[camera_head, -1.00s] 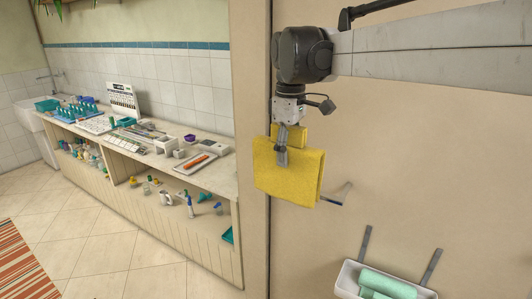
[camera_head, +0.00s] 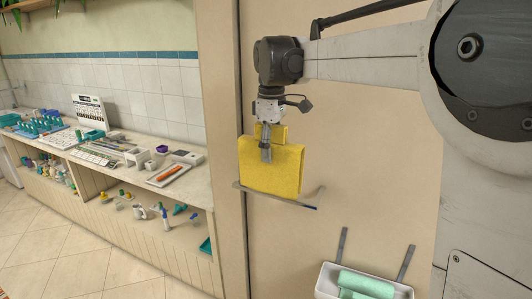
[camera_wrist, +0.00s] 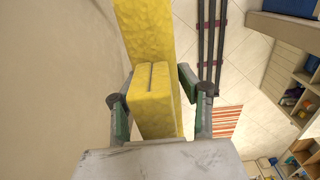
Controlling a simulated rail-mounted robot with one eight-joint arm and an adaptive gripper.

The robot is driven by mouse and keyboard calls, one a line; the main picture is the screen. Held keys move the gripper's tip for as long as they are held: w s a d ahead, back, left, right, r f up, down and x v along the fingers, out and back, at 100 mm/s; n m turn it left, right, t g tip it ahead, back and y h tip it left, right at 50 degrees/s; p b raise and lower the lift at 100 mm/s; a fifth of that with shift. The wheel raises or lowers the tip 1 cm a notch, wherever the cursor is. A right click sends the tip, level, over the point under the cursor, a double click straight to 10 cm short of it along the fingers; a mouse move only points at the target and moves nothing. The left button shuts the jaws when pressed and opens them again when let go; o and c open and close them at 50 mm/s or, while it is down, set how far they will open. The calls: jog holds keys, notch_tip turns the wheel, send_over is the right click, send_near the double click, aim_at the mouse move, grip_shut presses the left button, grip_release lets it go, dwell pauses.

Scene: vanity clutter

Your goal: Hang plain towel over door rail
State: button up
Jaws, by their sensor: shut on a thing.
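The plain yellow towel (camera_head: 271,169) is folded and hangs upright from my gripper (camera_head: 266,155) in front of the beige door (camera_head: 390,140). My gripper is shut on its upper part. The door rail (camera_head: 306,204) is a thin grey bar; its ends show on both sides of the towel's lower edge, and its middle is at or behind that edge. I cannot tell whether they touch. In the wrist view the towel (camera_wrist: 153,95) lies between the two fingers, and the rail cannot be made out.
A white holder (camera_head: 324,284) with a rolled mint-green towel (camera_head: 365,284) hangs lower on the door. The door frame (camera_head: 222,120) stands left of the towel. Further left is a cluttered counter (camera_head: 190,187) with bottles on its lower shelf. Bare door surface lies right of the rail.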

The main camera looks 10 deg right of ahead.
jog(key=shift+w+d, duration=0.6)
jog(key=shift+w, duration=0.1)
jog(key=shift+f, duration=0.25)
jog(key=shift+f+b, duration=4.55)
jog(key=shift+f, duration=3.4)
jog(key=o, duration=1.3)
